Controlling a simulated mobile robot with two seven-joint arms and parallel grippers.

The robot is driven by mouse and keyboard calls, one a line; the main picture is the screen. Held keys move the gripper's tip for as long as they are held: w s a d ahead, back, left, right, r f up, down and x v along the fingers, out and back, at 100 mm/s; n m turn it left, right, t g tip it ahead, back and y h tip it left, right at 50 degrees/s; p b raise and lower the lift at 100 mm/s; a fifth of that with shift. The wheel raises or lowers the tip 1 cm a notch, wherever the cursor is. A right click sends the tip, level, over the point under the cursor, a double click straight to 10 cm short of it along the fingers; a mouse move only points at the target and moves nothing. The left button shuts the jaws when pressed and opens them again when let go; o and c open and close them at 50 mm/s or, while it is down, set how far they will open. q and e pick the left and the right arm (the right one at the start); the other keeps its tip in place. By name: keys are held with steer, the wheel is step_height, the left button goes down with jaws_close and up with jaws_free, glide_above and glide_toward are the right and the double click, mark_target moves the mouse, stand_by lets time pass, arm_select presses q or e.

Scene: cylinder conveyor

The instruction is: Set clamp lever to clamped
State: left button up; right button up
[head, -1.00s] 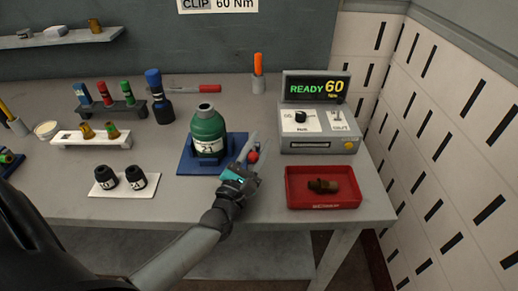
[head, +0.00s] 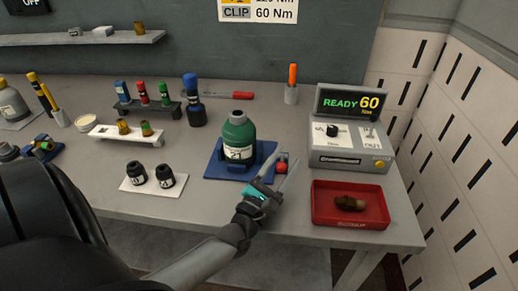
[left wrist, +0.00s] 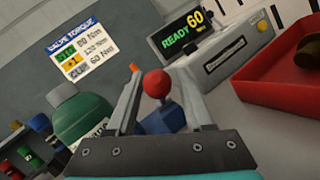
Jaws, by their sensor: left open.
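The clamp lever has a red ball knob (head: 281,167), at the right side of a blue clamp fixture (head: 213,172). A green bottle (head: 238,136) with a white label stands upright in the fixture. I cannot tell whether a finger touches the knob. The lever's shaft is mostly hidden. My right gripper is not in view.
A red tray (head: 322,219) with a brown part (head: 350,203) lies right of my left gripper. Behind it stands a grey tester (head: 350,158) reading READY 60. Two black-capped bottles stand on a white plate (head: 133,184) at left. Bare table lies in front of the fixture.

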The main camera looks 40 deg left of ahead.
arm_select(q)
steer(key=r+v, duration=0.1)
steer(key=v, duration=0.4)
steer(key=r+v, duration=0.1)
steer(key=v, duration=0.8)
steer(key=shift+s+d+r, duration=0.15)
steer(key=shift+s+r, duration=0.15)
steer(key=shift+s, duration=0.45)
